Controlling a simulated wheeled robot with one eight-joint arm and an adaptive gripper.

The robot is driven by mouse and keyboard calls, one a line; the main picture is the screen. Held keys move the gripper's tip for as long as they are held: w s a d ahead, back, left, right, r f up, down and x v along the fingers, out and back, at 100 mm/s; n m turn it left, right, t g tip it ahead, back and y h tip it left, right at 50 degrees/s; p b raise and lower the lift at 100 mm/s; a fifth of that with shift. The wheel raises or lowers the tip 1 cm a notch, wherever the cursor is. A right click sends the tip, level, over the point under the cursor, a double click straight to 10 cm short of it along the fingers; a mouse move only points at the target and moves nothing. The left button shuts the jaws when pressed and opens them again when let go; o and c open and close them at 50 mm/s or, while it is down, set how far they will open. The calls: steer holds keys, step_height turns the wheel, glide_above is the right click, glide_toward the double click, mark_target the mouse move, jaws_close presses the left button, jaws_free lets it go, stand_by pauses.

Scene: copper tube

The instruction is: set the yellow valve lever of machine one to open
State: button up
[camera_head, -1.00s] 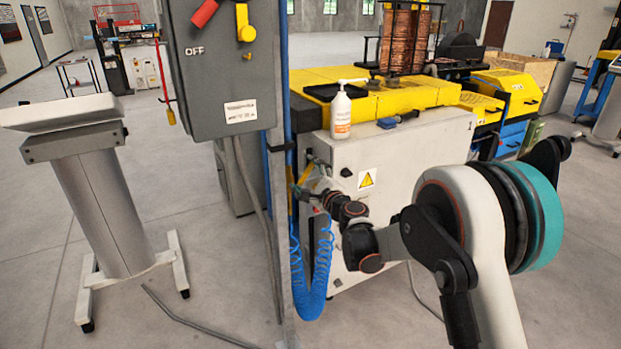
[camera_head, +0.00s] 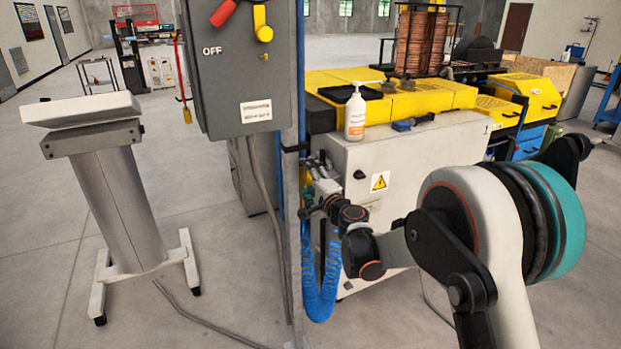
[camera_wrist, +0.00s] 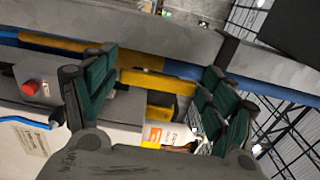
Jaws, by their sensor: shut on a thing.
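A yellow bar, apparently the valve lever (camera_wrist: 158,82), lies crosswise between the green-padded fingers of my gripper (camera_wrist: 155,92) in the wrist view. The fingers stand on either side of it, and my gripper is shut on it. The lever's exact angle on the valve cannot be told. In the head view my wrist reaches in at the front left of the white machine cabinet (camera_head: 410,165), close behind the grey post. The gripper tips and lever are small and partly hidden there.
The grey post (camera_head: 294,250) and a coiled blue hose (camera_head: 322,285) are close to my wrist. A grey switch box (camera_head: 240,70) hangs on the post. A white pump bottle (camera_head: 355,115) stands on the cabinet. A grey pedestal (camera_head: 115,200) stands left, with open floor around it.

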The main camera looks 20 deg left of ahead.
steer(key=shift+w+r, duration=0.2)
steer(key=o, duration=1.1)
steer(key=shift+o, duration=1.2)
steer(key=shift+a, duration=0.1)
steer(key=shift+f, duration=0.2)
steer(key=v, duration=1.2)
steer(key=shift+r, duration=0.1)
